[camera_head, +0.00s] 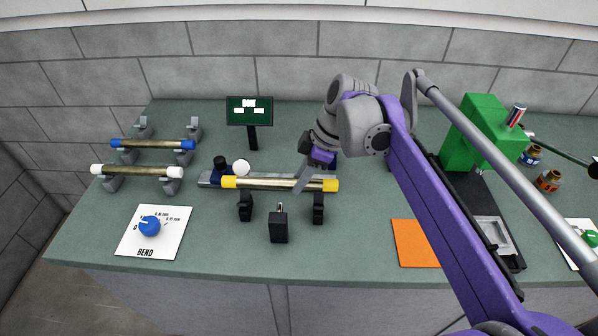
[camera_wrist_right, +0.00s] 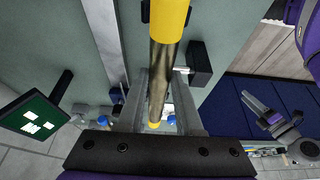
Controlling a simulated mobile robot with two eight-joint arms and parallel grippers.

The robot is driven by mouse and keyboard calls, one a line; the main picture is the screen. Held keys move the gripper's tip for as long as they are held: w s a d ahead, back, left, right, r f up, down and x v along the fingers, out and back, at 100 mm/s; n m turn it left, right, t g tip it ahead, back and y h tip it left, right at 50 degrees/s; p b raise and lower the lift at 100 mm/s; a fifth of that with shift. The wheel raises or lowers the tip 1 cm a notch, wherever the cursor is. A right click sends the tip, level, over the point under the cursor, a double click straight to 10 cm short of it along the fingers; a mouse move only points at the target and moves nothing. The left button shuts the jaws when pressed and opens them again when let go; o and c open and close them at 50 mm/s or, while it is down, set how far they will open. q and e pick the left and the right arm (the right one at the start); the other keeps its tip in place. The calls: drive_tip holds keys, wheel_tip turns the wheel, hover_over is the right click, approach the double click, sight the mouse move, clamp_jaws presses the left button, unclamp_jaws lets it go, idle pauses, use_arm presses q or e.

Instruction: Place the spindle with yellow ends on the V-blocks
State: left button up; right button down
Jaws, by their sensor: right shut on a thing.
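The spindle with yellow ends (camera_head: 262,183) is a brassy rod lying level, left to right, near the table's middle. My right gripper (camera_head: 303,181) is shut on it, right of its middle. In the right wrist view the rod (camera_wrist_right: 162,70) runs between the fingers (camera_wrist_right: 158,100), one yellow end nearest the top edge. Two dark V-blocks, left (camera_head: 245,206) and right (camera_head: 318,208), stand just in front of the spindle in the head view. The spindle's height over them is hard to judge. My left gripper (camera_wrist_right: 252,103) shows small in the wrist view; its opening is unclear.
A dark block with a small pin (camera_head: 278,226) stands between and in front of the V-blocks. Blue-ended (camera_head: 153,144) and white-ended (camera_head: 137,171) spindles rest on grey stands at left. A green machine (camera_head: 474,130) is at right.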

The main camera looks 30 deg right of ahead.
drive_tip(key=shift+f, duration=2.4)
drive_tip(key=c, duration=1)
unclamp_jaws()
drive_tip(key=shift+f+b, duration=0.15)
drive_tip(key=shift+b, duration=0.15)
drive_tip(key=o, duration=0.4)
drive_tip(key=p+v, duration=0.1)
drive_tip(key=v, duration=1.1)
drive_tip(key=shift+s, duration=0.15)
